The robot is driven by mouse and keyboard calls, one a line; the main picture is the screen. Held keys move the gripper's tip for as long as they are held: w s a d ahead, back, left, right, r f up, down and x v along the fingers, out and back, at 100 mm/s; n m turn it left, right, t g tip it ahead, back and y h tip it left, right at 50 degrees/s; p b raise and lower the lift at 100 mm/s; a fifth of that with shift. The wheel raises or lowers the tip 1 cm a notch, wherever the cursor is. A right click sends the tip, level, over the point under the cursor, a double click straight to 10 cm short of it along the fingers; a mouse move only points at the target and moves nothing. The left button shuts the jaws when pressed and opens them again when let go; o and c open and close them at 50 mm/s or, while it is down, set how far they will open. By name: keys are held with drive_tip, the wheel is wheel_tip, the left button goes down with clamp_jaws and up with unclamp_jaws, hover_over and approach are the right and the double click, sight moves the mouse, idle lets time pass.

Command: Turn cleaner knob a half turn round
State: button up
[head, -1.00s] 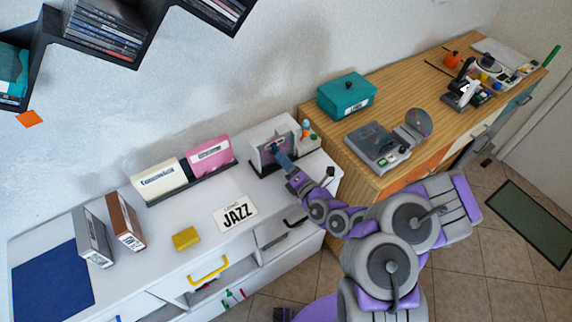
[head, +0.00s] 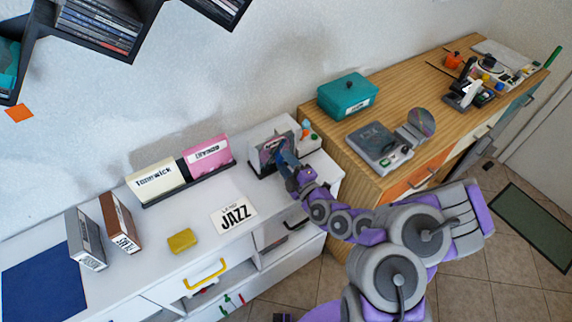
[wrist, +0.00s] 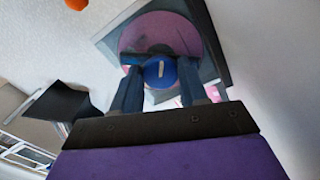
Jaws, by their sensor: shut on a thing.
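The disc cleaner (head: 262,133) stands at the right end of the white cabinet top, with a dark upright front. In the wrist view a pink disc (wrist: 160,31) sits on that front. The blue cleaner knob (wrist: 153,67) is at the disc's lower middle, with a short pale mark standing nearly upright in the picture. My gripper (wrist: 159,80) has one blue finger on each side of the knob and is shut on it. In the head view my gripper (head: 284,160) reaches the cleaner's front and hides the knob.
Small coloured bottles (head: 305,129) stand right beside the cleaner. A rack with a pink sleeve (head: 207,153) and a cream sleeve (head: 155,180) is to its left. A JAZZ card (head: 233,212) and a yellow block (head: 181,240) lie in front. The wooden cabinet adjoins on the right.

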drive_tip(key=shift+d+f+m, duration=0.1)
drive_tip(key=shift+f+m, duration=0.25)
drive_tip(key=shift+m, duration=0.15)
drive_tip(key=o, duration=0.8)
drive_tip(key=shift+c, duration=0.2)
drive_tip(key=o, duration=0.3)
drive_tip(key=shift+r, duration=0.15)
drive_tip(key=shift+s+d+r+p, duration=0.1)
drive_tip(key=shift+s+d+p, duration=0.3)
drive_tip(key=shift+s+p, duration=0.2)
drive_tip(key=p+v, duration=0.8)
drive_tip(key=v, duration=0.8)
drive_tip(key=shift+w+d, duration=0.1)
